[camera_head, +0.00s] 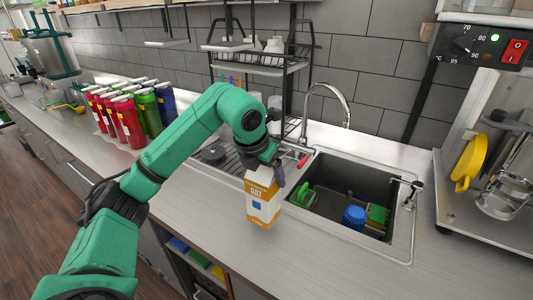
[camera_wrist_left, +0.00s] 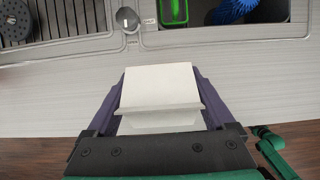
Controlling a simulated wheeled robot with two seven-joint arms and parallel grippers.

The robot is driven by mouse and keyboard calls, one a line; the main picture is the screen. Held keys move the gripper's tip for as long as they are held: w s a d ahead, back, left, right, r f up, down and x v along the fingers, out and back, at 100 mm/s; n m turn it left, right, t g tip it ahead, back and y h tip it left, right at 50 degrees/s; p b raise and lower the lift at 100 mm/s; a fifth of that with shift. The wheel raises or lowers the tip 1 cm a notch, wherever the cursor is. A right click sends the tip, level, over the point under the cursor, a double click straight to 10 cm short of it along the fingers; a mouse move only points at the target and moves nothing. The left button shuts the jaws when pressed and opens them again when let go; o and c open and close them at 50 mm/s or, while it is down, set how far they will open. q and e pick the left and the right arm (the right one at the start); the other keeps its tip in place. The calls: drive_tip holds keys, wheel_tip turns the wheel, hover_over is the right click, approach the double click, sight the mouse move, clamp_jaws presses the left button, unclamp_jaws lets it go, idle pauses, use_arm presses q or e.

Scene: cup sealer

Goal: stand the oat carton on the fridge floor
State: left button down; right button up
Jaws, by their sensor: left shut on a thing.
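The oat carton (camera_head: 263,200) is orange and white with a white top, upright or nearly so, at the counter in front of the sink. Its white top also shows in the left wrist view (camera_wrist_left: 158,88), between the purple fingers. My left gripper (camera_head: 276,172) is shut on the upper part of the carton. I cannot tell whether the carton's base touches the counter. My right gripper is not in view. No fridge shows clearly in either view.
The sink (camera_head: 330,175) behind holds a green item, a blue brush (camera_head: 354,217) and sponges. Several red, green and blue bottles (camera_head: 128,120) stand on the counter to the left. A machine (camera_head: 490,130) stands at the right. The counter front (camera_head: 320,260) is clear.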

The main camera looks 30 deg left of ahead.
use_arm(q)
wheel_tip(320, 180, down, 4)
drive_tip(key=shift+r, duration=0.1)
unclamp_jaws()
drive_tip(key=shift+s, duration=0.1)
drive_tip(key=shift+s+d, duration=0.1)
